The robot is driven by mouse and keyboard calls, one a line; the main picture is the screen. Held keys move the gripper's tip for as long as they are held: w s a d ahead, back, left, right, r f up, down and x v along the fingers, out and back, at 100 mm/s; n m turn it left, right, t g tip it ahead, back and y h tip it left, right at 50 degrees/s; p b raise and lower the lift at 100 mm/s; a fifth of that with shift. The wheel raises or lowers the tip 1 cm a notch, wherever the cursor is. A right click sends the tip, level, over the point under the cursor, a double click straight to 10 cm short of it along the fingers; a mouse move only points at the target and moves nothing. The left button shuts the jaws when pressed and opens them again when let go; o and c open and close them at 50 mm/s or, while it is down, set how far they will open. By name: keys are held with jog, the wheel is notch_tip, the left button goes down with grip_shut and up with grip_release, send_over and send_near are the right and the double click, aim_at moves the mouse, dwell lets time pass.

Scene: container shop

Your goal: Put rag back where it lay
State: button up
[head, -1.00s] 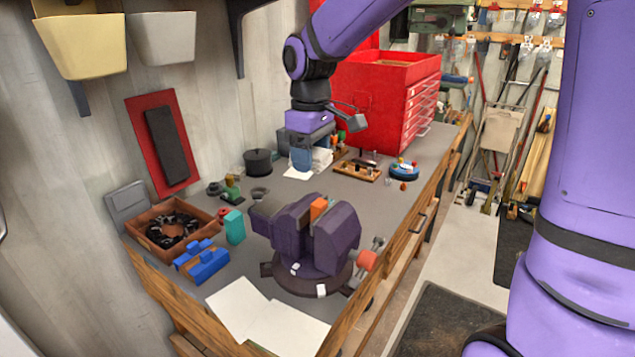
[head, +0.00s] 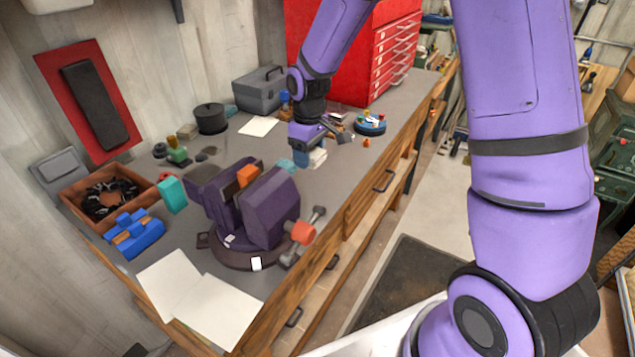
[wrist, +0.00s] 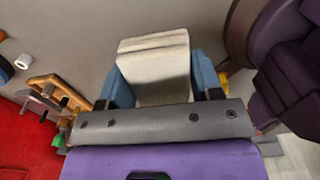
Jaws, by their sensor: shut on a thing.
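The rag is a folded off-white cloth (wrist: 155,68), held between the two blue fingers of my gripper (wrist: 158,85) in the wrist view. In the head view the rag (head: 318,157) shows as a small pale patch at my gripper (head: 305,155). My gripper is shut on it, over the grey workbench (head: 335,185), just right of and behind the purple vise (head: 270,208). I cannot tell whether the rag touches the bench. A white sheet (head: 258,126) lies flat on the bench in front of the grey toolbox.
The grey toolbox (head: 258,92) and red tool chest (head: 372,55) stand at the back. A blue round item (head: 370,124) lies near the right edge. Bare bench lies right of the vise.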

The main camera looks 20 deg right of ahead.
aim_at(310, 189)
notch_tip(310, 189, down, 9)
dwell(0.5)
jog(key=shift+f, duration=0.15)
jog(key=o, duration=1)
jog(key=shift+c, duration=0.2)
